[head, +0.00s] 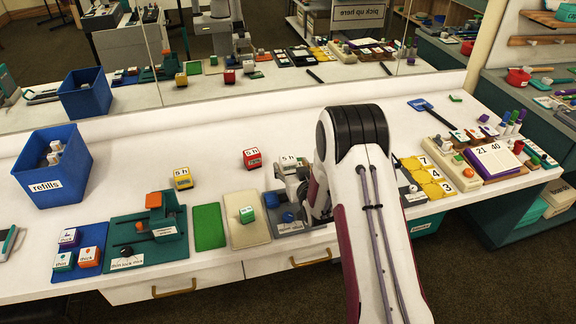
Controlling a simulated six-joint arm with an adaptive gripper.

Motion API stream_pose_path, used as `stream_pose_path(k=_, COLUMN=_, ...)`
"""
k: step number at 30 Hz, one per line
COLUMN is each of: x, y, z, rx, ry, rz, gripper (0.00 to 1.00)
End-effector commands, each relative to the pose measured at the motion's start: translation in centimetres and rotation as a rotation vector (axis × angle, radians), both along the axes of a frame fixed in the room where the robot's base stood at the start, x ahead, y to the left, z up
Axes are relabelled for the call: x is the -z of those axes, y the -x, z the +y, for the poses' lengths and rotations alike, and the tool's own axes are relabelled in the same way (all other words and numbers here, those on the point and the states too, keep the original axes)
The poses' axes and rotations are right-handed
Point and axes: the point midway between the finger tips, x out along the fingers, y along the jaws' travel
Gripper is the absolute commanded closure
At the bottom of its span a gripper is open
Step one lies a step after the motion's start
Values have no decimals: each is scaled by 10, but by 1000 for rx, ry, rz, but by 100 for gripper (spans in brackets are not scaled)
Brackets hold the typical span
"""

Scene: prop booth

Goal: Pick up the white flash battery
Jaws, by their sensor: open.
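A white battery block (289,160) marked "5 h" stands on the white bench, just behind my gripper, which partly covers it. My gripper (289,190) is open, at the end of my arm, low over the bench and right by this block; whether the fingers touch it cannot be told. A red block (252,159) marked "5 h" stands to its left, and a yellow block (183,178) marked "5 h" stands farther left.
A grey tray (292,228) with a blue knob lies below my gripper. Left of it are a cream mat (246,235), a green mat (209,227) and a green device (166,217). A blue refills bin (77,190) stands far left. A mirror (270,95) runs along the back.

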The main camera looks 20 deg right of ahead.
Motion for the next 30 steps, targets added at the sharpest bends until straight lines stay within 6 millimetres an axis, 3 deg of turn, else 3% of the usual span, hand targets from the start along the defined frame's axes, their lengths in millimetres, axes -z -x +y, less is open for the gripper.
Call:
stream_pose_path(k=17, x=2, y=-7, z=0, rx=0, ry=0, rz=0, gripper=43)
stream_pose_path(k=30, x=9, y=-38, z=-3, rx=0, ry=1, rz=0, gripper=43)
